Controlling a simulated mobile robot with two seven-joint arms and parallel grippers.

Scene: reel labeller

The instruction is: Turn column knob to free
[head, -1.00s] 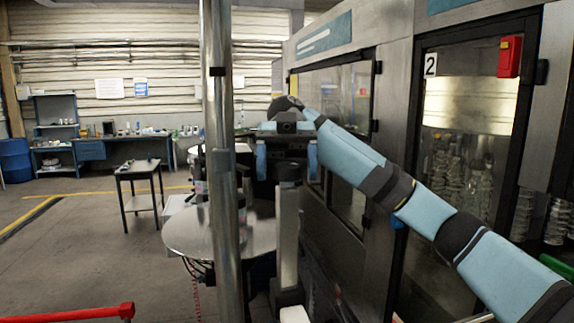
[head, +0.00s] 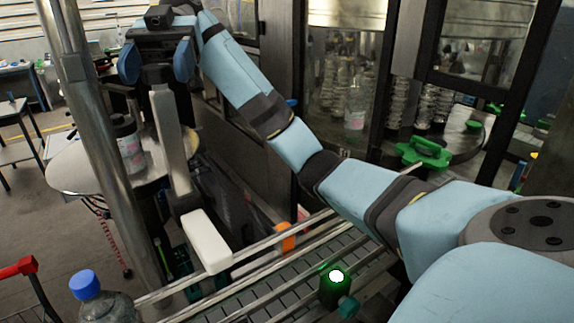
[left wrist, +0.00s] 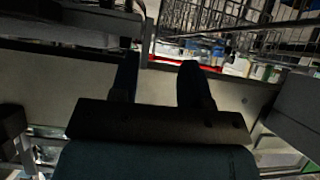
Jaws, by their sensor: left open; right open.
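The grey column (head: 172,130) stands beside the round metal table, with a dark knob (head: 158,75) on its top. My right gripper (head: 157,66) is open at the top of the column, one blue finger on each side above the knob. I cannot tell whether the fingers touch the knob, and its setting is not readable. My left gripper is outside the head view. In the left wrist view its two dark fingers (left wrist: 160,82) are apart with nothing between them.
A round metal table (head: 75,165) carries a labelled reel or jar (head: 130,150) left of the column. A shiny vertical pole (head: 95,130) stands in front. A conveyor (head: 270,285) with rails runs below, with a blue-capped bottle (head: 100,300) near it. Machine doors (head: 345,80) stand behind my right arm.

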